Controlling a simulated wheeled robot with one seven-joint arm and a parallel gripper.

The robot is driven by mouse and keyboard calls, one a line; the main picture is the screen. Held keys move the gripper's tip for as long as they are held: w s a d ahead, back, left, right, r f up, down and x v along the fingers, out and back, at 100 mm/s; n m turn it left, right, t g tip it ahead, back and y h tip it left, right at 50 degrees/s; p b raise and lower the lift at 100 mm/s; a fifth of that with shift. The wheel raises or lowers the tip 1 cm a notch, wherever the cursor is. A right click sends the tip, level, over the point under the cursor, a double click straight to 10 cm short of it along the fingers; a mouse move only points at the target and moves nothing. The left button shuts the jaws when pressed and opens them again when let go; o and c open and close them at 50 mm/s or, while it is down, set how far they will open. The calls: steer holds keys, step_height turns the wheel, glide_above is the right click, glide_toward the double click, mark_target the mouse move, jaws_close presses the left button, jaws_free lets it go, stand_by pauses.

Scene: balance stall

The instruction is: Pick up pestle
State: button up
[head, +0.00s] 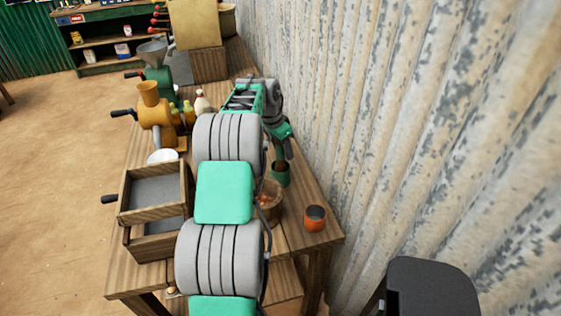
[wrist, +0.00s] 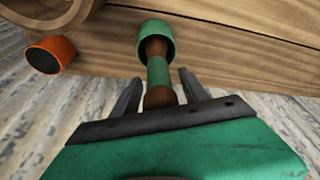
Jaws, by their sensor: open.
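The pestle (wrist: 159,72), brown with a green band, shows in the wrist view. Its far end sits inside a small green cup (wrist: 143,42) on the wooden table. In the head view the green cup (head: 281,178) stands at the table's right side, below my gripper (head: 284,150), and the pestle is mostly hidden. In the wrist view my gripper (wrist: 160,92) is open, with one finger on each side of the pestle's near part. Gaps show between the pestle and both fingers.
An orange cup (head: 315,218) and a wooden bowl (head: 270,203) stand near the green cup. A corrugated wall (head: 400,130) runs close along the table's right.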

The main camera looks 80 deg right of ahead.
steer(key=shift+f, duration=0.15)
jaws_close()
stand_by(0.4)
